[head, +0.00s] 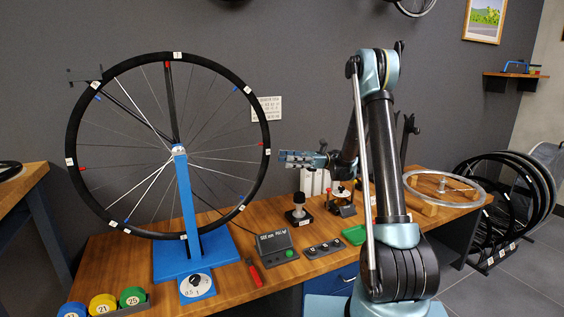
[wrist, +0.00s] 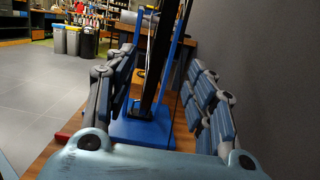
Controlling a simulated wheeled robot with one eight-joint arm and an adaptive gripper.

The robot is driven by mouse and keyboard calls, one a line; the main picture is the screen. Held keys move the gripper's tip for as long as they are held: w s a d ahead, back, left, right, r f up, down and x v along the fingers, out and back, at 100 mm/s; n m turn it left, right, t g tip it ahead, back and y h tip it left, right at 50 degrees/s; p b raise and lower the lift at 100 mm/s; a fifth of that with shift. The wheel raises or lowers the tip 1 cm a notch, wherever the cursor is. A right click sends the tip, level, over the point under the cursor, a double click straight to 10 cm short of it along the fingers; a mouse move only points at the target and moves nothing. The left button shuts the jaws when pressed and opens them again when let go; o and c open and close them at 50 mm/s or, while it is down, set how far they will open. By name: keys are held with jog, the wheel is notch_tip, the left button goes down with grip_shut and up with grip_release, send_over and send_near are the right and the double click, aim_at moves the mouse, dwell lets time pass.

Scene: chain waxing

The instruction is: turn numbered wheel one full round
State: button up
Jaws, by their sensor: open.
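The numbered wheel (head: 262,178) is a black tyre with thin spokes and small white number tags around its rim. It stands upright in a blue stand (head: 190,205) on the bench. My gripper (head: 283,159) is open and empty, pointing left, just right of the wheel's right edge near a red mark. A small gap shows between fingertips and tyre. In the wrist view the wheel (wrist: 157,65) shows edge-on as a dark band between the two spread fingers, and the blue stand's base (wrist: 140,132) is beyond. Whether the fingers straddle the tyre is unclear.
The wooden bench (head: 110,250) holds a dial box (head: 196,286), a grey display box (head: 275,244), a red-handled tool (head: 255,272) and coloured rolls (head: 102,303). A bare rim (head: 445,187) lies at the right. The grey wall is behind the wheel.

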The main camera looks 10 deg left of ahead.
dwell(0.4)
jog(key=w+a+r+m+t+h, duration=0.1)
jog(key=w+a+r+h, duration=0.2)
jog(key=a, duration=0.4)
jog(key=w+a+r+m+h, duration=0.1)
jog(key=w+a+r, duration=0.25)
jog(key=a, duration=0.35)
jog(key=s+a+r+t+h, duration=0.15)
jog(key=a+r+h, duration=0.25)
jog(key=a+r, duration=0.8)
jog(key=s+r+t+h, duration=0.2)
jog(key=s+r, duration=0.5)
jog(key=r, duration=0.2)
jog(key=s+r+n+t+h, duration=0.1)
jog(key=s+r+t+h, duration=0.1)
jog(key=s+r, duration=0.5)
jog(key=s+r+n+t+h, duration=0.1)
jog(key=s+r+t+h, duration=0.2)
jog(key=s+r, duration=0.4)
jog(key=shift+s+a+v, duration=0.1)
jog(key=shift+a+v, duration=0.05)
jog(key=shift+v, duration=0.75)
jog(key=shift+s+a+v, duration=0.1)
jog(key=shift+a+v, duration=0.1)
jog(key=shift+v, duration=0.65)
jog(key=shift+s+a+v, duration=0.1)
jog(key=shift+a+v, duration=0.05)
jog(key=shift+v, duration=0.75)
jog(key=shift+r, duration=0.1)
